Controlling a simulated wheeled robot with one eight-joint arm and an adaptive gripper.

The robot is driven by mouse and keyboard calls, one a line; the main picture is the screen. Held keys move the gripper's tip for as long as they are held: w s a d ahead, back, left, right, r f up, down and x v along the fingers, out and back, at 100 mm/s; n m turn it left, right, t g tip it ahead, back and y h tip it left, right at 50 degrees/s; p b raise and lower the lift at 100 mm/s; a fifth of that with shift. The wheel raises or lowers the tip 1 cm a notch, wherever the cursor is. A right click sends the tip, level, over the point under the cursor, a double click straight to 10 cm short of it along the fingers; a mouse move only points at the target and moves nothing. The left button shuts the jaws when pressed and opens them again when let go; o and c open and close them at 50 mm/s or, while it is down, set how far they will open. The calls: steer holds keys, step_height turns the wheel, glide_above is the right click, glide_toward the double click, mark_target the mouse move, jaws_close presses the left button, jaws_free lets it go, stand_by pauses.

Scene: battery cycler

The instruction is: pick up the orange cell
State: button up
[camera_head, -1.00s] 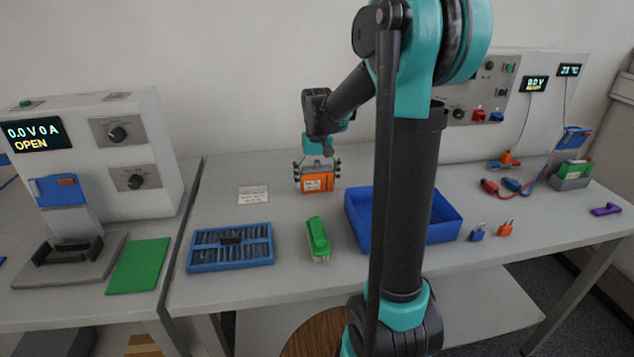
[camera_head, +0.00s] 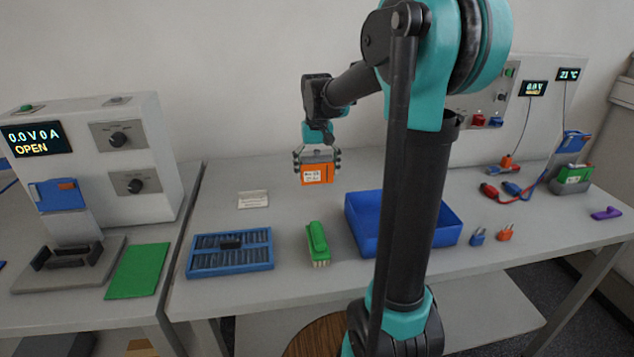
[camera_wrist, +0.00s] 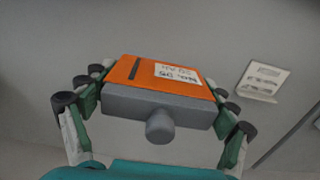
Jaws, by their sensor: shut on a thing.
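The orange cell (camera_head: 317,175) is a small box with a white label, held in the air above the table near the back. My gripper (camera_head: 317,160) is shut on it from above, with fingers on both sides. In the wrist view the orange cell (camera_wrist: 163,82) fills the middle, with its grey end and a round grey knob facing the camera. The fingers of my gripper (camera_wrist: 155,115) are at its left and right sides. The table surface shows below the cell in the head view.
A blue bin (camera_head: 362,238) stands right of the cell, partly behind my arm. A green brush (camera_head: 318,243) and a blue slotted tray (camera_head: 203,270) lie in front. A small label card (camera_head: 253,200) lies left. Plugs and leads are at the right.

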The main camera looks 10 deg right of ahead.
step_height(320, 180, up, 15)
steer(key=shift+r, duration=0.1)
stand_by(0.4)
